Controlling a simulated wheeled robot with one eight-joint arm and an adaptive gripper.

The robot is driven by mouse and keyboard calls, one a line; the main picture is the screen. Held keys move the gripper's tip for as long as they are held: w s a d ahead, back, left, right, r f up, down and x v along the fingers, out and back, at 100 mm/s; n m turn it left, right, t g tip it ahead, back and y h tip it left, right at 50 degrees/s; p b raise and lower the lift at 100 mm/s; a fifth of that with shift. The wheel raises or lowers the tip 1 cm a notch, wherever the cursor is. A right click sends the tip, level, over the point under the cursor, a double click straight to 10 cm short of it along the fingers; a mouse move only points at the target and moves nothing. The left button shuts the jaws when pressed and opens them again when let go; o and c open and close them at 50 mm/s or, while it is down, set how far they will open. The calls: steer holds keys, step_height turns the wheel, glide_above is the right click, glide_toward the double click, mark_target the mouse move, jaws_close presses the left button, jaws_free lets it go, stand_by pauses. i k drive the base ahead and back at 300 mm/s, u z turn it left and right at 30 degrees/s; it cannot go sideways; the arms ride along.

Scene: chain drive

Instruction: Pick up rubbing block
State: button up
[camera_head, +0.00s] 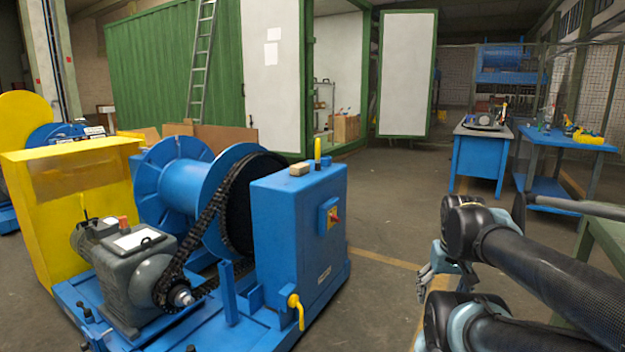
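A small tan block (300,169), which looks like the rubbing block, lies on top of the blue cabinet (287,225) of the chain-drive machine. My arm reaches in from the right edge. The gripper is small and partly hidden by my arm, so its opening is unclear. I see nothing held in it.
The chain (205,225), blue drum (185,185) and grey motor (130,265) stand left of the cabinet. A yellow valve handle (297,308) sticks out low on the cabinet. Blue workbenches (480,165) stand at the back right. The floor (385,230) between is clear.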

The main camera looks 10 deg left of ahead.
mark_target(298, 170)
steer(key=k, duration=0.6)
steer(key=u, duration=0.4)
steer(key=i, duration=1.1)
steer(key=u, duration=0.4)
steer(key=i, duration=0.9)
steer(key=u, duration=0.05)
